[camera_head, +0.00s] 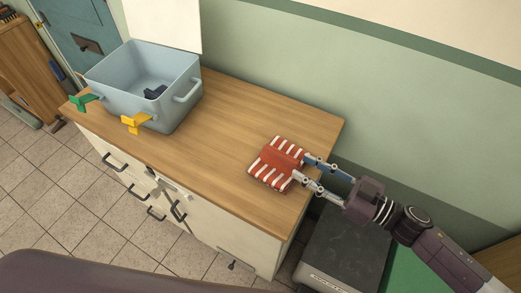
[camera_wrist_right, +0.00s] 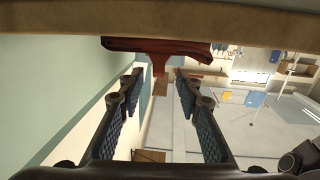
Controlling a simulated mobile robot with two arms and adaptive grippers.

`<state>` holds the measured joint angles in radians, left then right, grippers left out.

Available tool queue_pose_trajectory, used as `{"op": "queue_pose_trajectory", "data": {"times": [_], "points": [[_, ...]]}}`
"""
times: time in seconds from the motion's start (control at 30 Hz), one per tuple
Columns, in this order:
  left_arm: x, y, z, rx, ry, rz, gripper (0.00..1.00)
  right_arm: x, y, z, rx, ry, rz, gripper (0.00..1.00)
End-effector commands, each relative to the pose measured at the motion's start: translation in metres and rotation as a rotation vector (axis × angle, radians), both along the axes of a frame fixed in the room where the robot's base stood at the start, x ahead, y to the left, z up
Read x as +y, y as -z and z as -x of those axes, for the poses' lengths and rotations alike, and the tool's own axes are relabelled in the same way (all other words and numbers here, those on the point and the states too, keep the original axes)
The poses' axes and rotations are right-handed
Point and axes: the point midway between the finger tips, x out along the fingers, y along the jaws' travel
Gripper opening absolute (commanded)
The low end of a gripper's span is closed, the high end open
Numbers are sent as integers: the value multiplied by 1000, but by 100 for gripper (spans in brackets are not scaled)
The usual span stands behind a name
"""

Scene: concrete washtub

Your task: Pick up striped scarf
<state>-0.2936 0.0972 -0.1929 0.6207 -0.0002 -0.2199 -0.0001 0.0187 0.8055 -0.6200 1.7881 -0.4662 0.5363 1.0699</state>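The striped scarf (camera_head: 276,160), folded, with a plain red middle and red and white striped ends, lies on the wooden countertop (camera_head: 240,115) near its right end. My right gripper (camera_head: 301,169) is open, reaching in from the right, with its two fingers apart at the scarf's right edge. In the right wrist view the fingers of the right gripper (camera_wrist_right: 158,74) are spread, and the scarf (camera_wrist_right: 150,46) shows as a dark red shape at their tips. I cannot tell whether they touch it. My left gripper is not in view.
A grey-blue washtub (camera_head: 122,96) with green and yellow tap handles and a dark item inside stands at the counter's left end. The green wall (camera_head: 350,85) runs behind the counter. A dark-topped unit (camera_head: 345,250) stands right of it. The counter's middle is clear.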

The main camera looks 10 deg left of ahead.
Motion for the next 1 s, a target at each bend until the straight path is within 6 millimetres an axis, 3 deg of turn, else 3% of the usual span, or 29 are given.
{"op": "queue_pose_trajectory", "data": {"times": [0.13, 0.47, 0.7, 0.93, 1.0], "points": [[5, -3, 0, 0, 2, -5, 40, 7, -1, -4, 0, -6, -1, 32], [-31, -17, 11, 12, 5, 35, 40, 43, -4, -25, -1, -5, -2, 32], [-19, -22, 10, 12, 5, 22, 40, 66, -1, -38, -1, -5, 0, 32], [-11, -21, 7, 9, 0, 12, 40, 67, 1, -39, 0, -5, 1, 32], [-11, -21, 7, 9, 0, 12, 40, 67, 1, -39, 0, -5, 1, 26]]}}
